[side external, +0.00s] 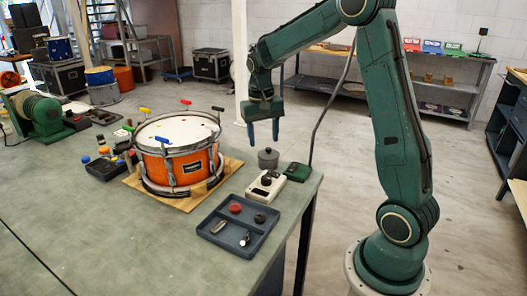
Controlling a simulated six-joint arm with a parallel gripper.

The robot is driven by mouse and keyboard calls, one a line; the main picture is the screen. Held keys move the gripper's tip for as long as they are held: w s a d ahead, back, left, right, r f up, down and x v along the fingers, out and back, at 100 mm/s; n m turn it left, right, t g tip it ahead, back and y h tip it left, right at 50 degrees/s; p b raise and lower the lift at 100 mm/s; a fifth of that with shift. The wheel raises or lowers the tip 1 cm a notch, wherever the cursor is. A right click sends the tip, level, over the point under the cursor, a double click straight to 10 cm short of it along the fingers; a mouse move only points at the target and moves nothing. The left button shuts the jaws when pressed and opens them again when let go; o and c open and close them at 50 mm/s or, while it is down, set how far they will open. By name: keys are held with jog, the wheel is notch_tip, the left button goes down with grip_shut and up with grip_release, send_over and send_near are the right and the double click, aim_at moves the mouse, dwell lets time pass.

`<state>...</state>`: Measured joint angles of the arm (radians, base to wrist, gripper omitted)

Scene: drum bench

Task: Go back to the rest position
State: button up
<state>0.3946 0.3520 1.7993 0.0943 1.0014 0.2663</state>
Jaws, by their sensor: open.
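My gripper (263,131) is open and empty, with its fingers pointing down. It hangs in the air above the right end of the bench (120,245), to the right of the drum and clear of everything below. An orange snare drum (185,162) with a white head stands upright on a wooden board (229,168). Several coloured-handled keys stand around its rim, among them a yellow one (144,110) and a blue one (162,140).
A dark tray (238,251) with small parts lies near the front edge. A cream device (265,190), a grey lidded pot (268,157) and a green box (297,172) stand below my gripper. A green machine (40,115) is at the left. The bench front is clear.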

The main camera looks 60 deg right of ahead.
jog(key=s+a+r+n+t, duration=0.3)
jog(key=s+a+r+n, duration=0.1)
jog(key=s+a, duration=0.5)
jog(key=s+a+r+n+t, duration=0.3)
jog(key=s+a, duration=0.6)
jog(key=s, duration=0.3)
jog(key=shift+r+n, duration=0.7)
jog(key=shift+r, duration=0.65)
